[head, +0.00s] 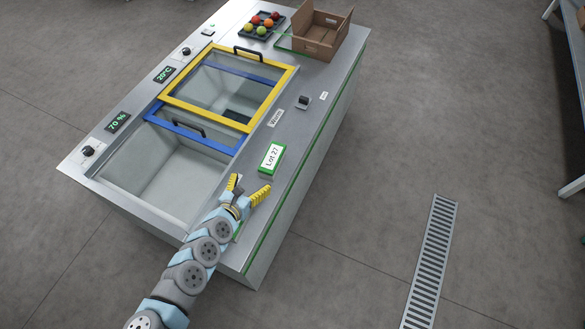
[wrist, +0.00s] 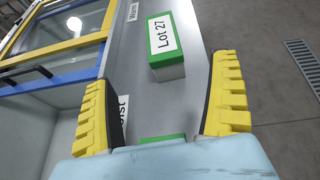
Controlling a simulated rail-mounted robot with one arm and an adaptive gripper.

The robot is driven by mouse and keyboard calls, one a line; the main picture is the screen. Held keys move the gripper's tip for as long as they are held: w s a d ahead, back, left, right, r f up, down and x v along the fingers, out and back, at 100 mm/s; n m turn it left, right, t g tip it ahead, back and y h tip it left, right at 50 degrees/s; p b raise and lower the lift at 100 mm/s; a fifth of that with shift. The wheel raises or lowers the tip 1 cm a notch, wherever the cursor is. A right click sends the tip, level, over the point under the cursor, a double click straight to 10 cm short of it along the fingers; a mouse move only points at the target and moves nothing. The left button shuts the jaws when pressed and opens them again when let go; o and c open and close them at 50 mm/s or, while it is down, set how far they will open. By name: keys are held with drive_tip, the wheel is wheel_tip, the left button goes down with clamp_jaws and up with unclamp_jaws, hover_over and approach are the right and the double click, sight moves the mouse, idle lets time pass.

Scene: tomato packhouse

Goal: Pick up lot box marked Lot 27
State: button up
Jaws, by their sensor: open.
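The lot box marked Lot 27 (head: 271,158) is a small green and white box with a white label on top. It sits on the steel counter's right-hand strip, near the label Warm. In the wrist view the box (wrist: 165,47) lies ahead, between the lines of the two yellow fingers and beyond their tips. My gripper (head: 249,190) is open and empty, just short of the box on its near side. In the wrist view my gripper (wrist: 162,75) shows both fingers spread wide, apart from the box.
Left of the box is an open steel basin (head: 160,165) with blue and yellow framed sliding lids (head: 262,98). A black knob (head: 304,101), a cardboard box (head: 318,30) and a dark tray (head: 277,15) of tomatoes stand farther back. A green patch (wrist: 162,139) lies between my fingers.

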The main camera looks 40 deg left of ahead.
drive_tip(key=b, duration=0.4)
approach(271, 159)
drive_tip(key=w, duration=0.1)
drive_tip(key=w+a, duration=0.1)
drive_tip(key=shift+w+a+f, duration=0.1)
drive_tip(key=shift+w+f, duration=0.15)
drive_tip(key=shift+b+x, duration=0.6)
drive_tip(key=shift+x, duration=1.3)
drive_tip(key=shift+w+f+b, duration=0.4)
drive_tip(key=shift+w+f, duration=0.05)
drive_tip(key=shift+w, duration=0.25)
drive_tip(key=shift+w+f+b, duration=0.4)
drive_tip(key=shift+w, duration=0.25)
drive_tip(key=shift+b+x, duration=0.55)
drive_tip(key=shift+x, duration=0.7)
drive_tip(key=shift+c, duration=0.2)
drive_tip(key=c, duration=1.3)
